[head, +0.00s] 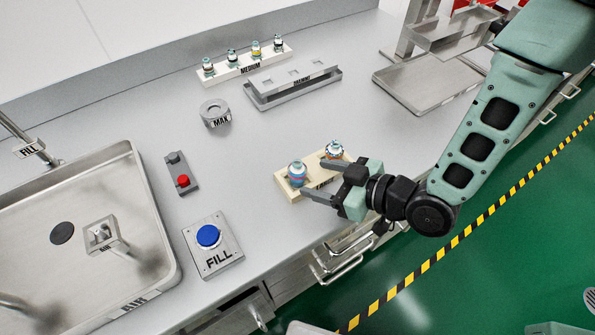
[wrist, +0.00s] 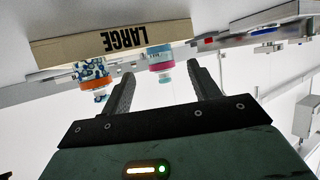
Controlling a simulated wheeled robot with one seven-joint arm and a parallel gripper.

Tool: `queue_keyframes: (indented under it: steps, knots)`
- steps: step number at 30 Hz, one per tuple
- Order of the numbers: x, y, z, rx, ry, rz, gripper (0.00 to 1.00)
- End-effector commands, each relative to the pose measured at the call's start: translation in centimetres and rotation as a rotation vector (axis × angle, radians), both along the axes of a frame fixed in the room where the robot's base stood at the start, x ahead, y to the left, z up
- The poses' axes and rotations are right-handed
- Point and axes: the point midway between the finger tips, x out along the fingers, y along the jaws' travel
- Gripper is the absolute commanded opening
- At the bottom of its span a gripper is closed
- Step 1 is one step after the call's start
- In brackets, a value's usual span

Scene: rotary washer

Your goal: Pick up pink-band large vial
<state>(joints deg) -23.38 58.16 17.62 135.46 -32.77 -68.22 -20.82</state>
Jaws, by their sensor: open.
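The pink-band large vial (head: 297,173) stands upright in the left slot of the cream rack marked LARGE (head: 284,189). In the wrist view, which is upside down, the pink-band vial (wrist: 160,58) shows between my two fingers, with its teal cap toward the palm. My gripper (head: 314,179) is open and empty, its fingertips level with the near side of that vial. An orange-band large vial (head: 334,149) stands in the other slot; in the wrist view it (wrist: 93,80) sits just outside one finger. I cannot tell whether the fingers touch either vial.
A MEDIUM rack (head: 245,67) with several vials stands at the back, beside a grey empty-slotted rack (head: 293,83). A blue FILL button (head: 208,236), a red-button box (head: 182,181) and a sink (head: 155,250) are left. The counter's front edge runs close by the LARGE rack.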

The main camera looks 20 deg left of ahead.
Motion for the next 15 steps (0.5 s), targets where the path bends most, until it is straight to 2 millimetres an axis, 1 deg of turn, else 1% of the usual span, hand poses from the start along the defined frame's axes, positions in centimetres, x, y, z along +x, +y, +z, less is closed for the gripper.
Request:
queue_keyframes:
  steps: [5,9,12,15]
  knots:
    - [0.3,1.7,-0.4,-0.001,0.001,0.002,0.61]
    - [0.8,3.6,-1.3,0.001,-0.001,0.001,0.61]
    - [1.0,4.4,-1.7,0.000,0.000,0.001,0.61]
    - [1.2,4.7,-2.0,-0.001,0.001,0.000,0.61]
